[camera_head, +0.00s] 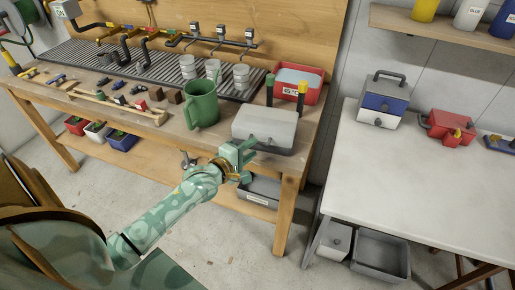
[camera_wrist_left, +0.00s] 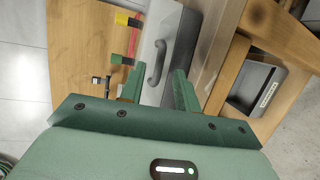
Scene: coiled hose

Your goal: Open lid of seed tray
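The seed tray (camera_head: 265,128) is a pale grey, closed box with a lid, at the front right corner of the wooden workbench. In the left wrist view its lid (camera_wrist_left: 151,25) shows with a grey curved handle (camera_wrist_left: 157,62). My left gripper (camera_head: 242,153) is at the front left of the tray, by the bench edge. In the left wrist view my left gripper (camera_wrist_left: 158,85) is open, with its fingers apart and the handle showing between and beyond them. I cannot tell whether a finger touches the tray. My right gripper is in neither view.
A green watering can (camera_head: 202,103) stands left of the tray, and a red bin (camera_head: 298,82) stands behind it. Two dark tools with green and yellow tops (camera_head: 269,90) stand between. A white table (camera_head: 430,160) is to the right. Bare floor lies before the bench.

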